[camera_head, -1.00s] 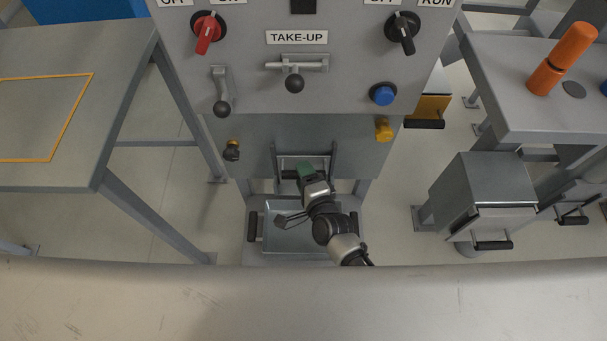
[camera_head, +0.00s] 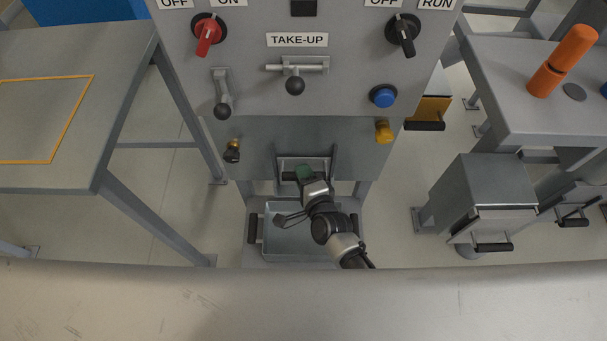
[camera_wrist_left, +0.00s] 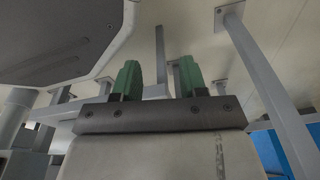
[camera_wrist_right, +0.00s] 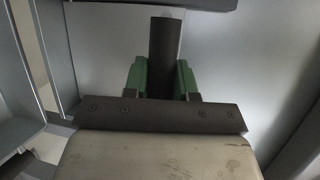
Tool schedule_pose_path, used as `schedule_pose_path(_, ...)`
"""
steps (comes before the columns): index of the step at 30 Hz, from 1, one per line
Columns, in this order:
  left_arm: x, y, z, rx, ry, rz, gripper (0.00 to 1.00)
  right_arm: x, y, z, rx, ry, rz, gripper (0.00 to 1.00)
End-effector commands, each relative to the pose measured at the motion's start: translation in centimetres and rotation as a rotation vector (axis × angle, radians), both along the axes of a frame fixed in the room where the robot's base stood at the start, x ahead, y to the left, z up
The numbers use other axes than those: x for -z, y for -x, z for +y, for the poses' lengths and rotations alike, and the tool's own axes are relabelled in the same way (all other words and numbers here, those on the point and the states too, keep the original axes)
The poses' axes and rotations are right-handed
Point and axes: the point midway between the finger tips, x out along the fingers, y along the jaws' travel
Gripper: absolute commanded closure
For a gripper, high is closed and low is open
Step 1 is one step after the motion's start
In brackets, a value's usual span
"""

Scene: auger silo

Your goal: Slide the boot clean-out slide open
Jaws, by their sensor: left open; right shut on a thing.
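The boot clean-out slide (camera_head: 290,164) looks like a grey plate between two upright guides, low under the machine's panel. Its dark handle bar (camera_head: 288,176) runs across its front. My right gripper (camera_head: 304,173) has green fingers and is at this handle. In the right wrist view, the fingers (camera_wrist_right: 162,78) are shut on the dark handle bar (camera_wrist_right: 165,42), with a pale plate behind it. The fingers hide part of the handle in the head view. My left gripper (camera_wrist_left: 157,80) is open and empty in its wrist view, with legs and floor beyond.
A grey tray (camera_head: 284,257) with dark side handles stands below the slide, under my right arm. Above are a yellow knob (camera_head: 383,131), a blue button (camera_head: 383,96) and levers. A table (camera_head: 60,170) stands left; a grey box (camera_head: 487,184) stands right.

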Motion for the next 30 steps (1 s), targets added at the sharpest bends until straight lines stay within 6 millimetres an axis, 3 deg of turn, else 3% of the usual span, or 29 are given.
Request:
schedule_pose_path(10, 3.0, 6.3, 1.1, 0.008, -0.007, 0.051, 0.57, -2.8, 0.0, 0.0, 0.0, 0.0, -0.001, 1.0)
schedule_pose_path(17, 2.7, 10.7, 2.0, 0.014, -0.012, 0.074, 0.57, -5.8, 0.0, 0.0, 0.001, -0.001, -0.004, 1.0)
schedule_pose_path(22, 1.1, 11.3, 2.2, 0.016, -0.012, 0.073, 0.57, -7.8, -0.1, 0.0, 0.0, -0.002, -0.003, 1.0)
schedule_pose_path(30, 1.0, 11.5, 2.2, 0.016, -0.013, 0.074, 0.57, -8.1, -0.1, 0.0, 0.0, -0.001, -0.004, 1.0)
